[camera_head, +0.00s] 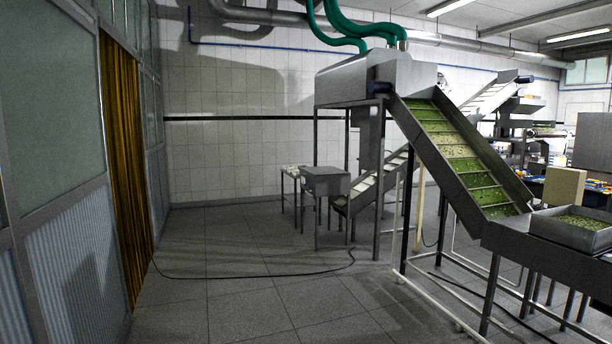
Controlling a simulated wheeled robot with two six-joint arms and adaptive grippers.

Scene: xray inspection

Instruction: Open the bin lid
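No bin that I can clearly identify, and no bin lid, shows in the head view. Neither of my grippers is in the picture, so their state is hidden. A grey metal box (325,181) on legs stands on the floor near the back wall, at the foot of a small inclined conveyor. I cannot tell whether it has a lid.
A large inclined conveyor (460,160) with green contents fills the right side. A metal tray (572,229) sits at its lower end. A yellow strip curtain (124,165) hangs in the left wall. A black cable (262,276) crosses the otherwise open tiled floor.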

